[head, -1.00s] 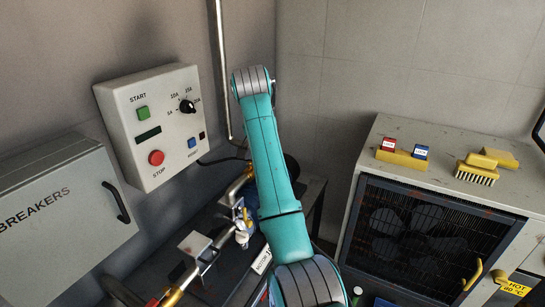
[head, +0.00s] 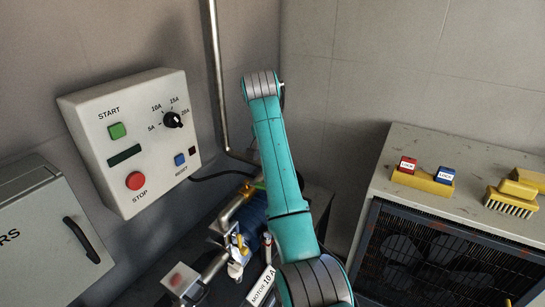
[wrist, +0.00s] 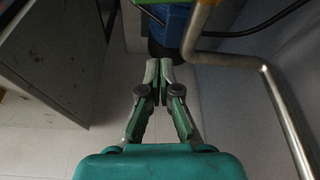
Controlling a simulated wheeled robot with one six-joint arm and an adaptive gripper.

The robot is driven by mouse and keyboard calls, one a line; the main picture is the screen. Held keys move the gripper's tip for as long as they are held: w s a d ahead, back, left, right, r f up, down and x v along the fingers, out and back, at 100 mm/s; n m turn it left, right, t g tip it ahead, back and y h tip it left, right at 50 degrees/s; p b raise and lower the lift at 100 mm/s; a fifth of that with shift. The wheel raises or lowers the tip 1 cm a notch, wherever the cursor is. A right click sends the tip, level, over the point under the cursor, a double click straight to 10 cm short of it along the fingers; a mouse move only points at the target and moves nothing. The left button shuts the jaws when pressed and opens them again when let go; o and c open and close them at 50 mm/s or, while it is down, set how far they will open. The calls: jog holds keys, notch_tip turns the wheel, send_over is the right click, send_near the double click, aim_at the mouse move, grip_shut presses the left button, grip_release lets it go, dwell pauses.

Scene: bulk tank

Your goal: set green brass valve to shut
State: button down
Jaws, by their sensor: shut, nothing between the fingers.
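My gripper (wrist: 158,72) is shut and empty in the wrist view, pointing at the floor and a blue object (wrist: 172,22) beyond its fingertips. In the head view my teal arm hides the gripper. A pipe run with brass fittings (head: 246,190) and a small valve with a yellow handle (head: 240,241) shows left of my arm.
A bent metal pipe (wrist: 205,57) runs close to the right of my fingers. A control box (head: 128,150) hangs on the left wall. A cabinet (head: 405,213) with a yellow lock holder (head: 423,181) and brush (head: 512,203) stands at the right. A tag reads "MOTOR 10 A" (head: 263,286).

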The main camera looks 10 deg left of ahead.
jog(key=a+x, duration=0.1)
jog(key=x, duration=0.7)
jog(key=shift+s+d, duration=0.1)
jog(key=shift+s, duration=1.95)
